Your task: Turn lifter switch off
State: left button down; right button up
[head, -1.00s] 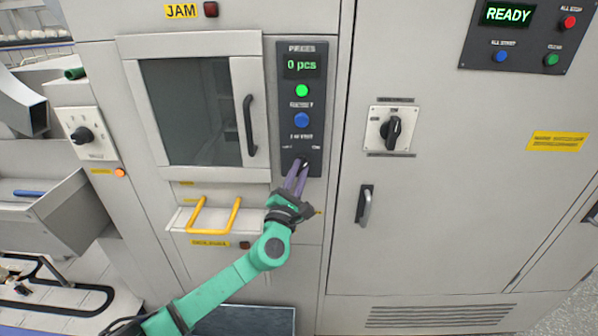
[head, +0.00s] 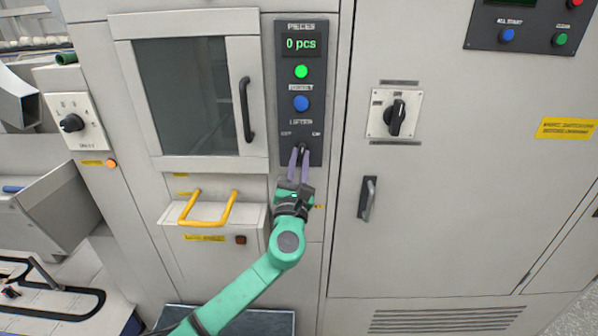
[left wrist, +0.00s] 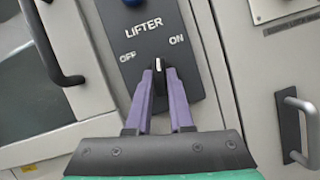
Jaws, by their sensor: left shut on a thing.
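The lifter switch (left wrist: 158,68) is a small dark knob with a white pointer line on a dark panel, under the label LIFTER with OFF at left and ON at right. Its pointer stands between the two marks, nearer ON. My left gripper (left wrist: 160,80) is shut on the knob, its two purple fingers on either side. In the head view the left gripper (head: 299,152) reaches up to the bottom of the PIECES panel (head: 284,80), and the fingers partly hide the knob. My right gripper is not in view.
Above the switch are a blue button (head: 301,104) and a lit green button (head: 301,72). A window door with a black handle (head: 246,110) is at left, a yellow handle (head: 208,222) below it. A rotary switch (head: 397,117) and door handle (head: 367,198) are at right.

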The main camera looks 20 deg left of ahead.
pick_arm(q)
jog(key=n+y+b, duration=0.1)
jog(key=n, duration=0.1)
jog(key=n+y+b, duration=0.1)
jog(key=n, duration=0.1)
jog(key=n+y+b, duration=0.1)
jog(key=shift+d+f+n+g, duration=0.2)
jog(key=shift+f+n+g, duration=0.1)
jog(key=shift+n, duration=0.1)
jog(key=n+g+y+b, duration=0.1)
jog(key=n+y+b, duration=0.1)
jog(key=n, duration=0.1)
jog(key=shift+r+n, duration=0.1)
jog(key=shift+n, duration=0.3)
jog(key=n+b, duration=0.1)
jog(key=n, duration=0.1)
jog(key=n+g+y+b, duration=0.1)
jog(key=n, duration=0.1)
jog(key=shift+w+d+r+y, duration=0.1)
jog(key=shift+d+r+y, duration=0.05)
jog(key=shift+y, duration=0.15)
jog(key=shift+n+g+y+b, duration=0.3)
jog(key=shift+n+g+b, duration=0.1)
jog(key=shift+n, duration=0.5)
jog(key=shift+r+n, duration=0.15)
jog(key=shift+n, duration=0.15)
jog(key=c, duration=0.8)
grip_release()
